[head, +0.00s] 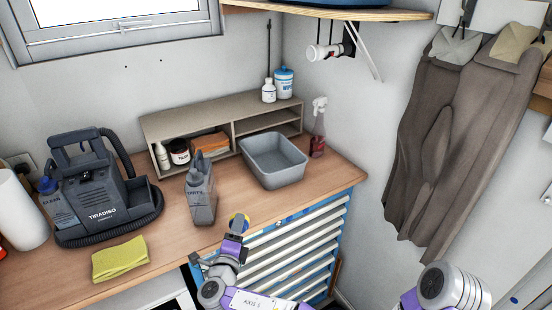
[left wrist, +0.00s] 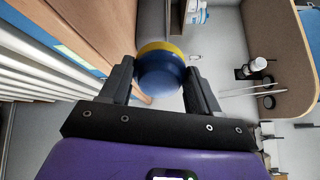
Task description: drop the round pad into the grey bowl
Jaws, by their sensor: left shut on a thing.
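The round pad (head: 239,222), blue with a yellow layer, is held between the fingers of my left gripper (head: 237,230). In the left wrist view the pad (left wrist: 160,75) sits between the two dark fingertips of the left gripper (left wrist: 162,82). In the head view the gripper and pad show at the front edge of the bench, in front of the blue drawer chest. The grey bowl (head: 282,180), a rectangular tub with rounded corners, stands on the bench farther back and to the right of the pad. It looks empty. My right gripper is not in view.
A grey bottle (head: 200,193) stands left of the bowl. A red spray bottle (head: 318,130) is to its right, and a low shelf unit (head: 190,122) is behind. A dark machine (head: 98,195) and yellow cloth (head: 120,258) are on the left. Drawers (head: 295,250) are below the bench.

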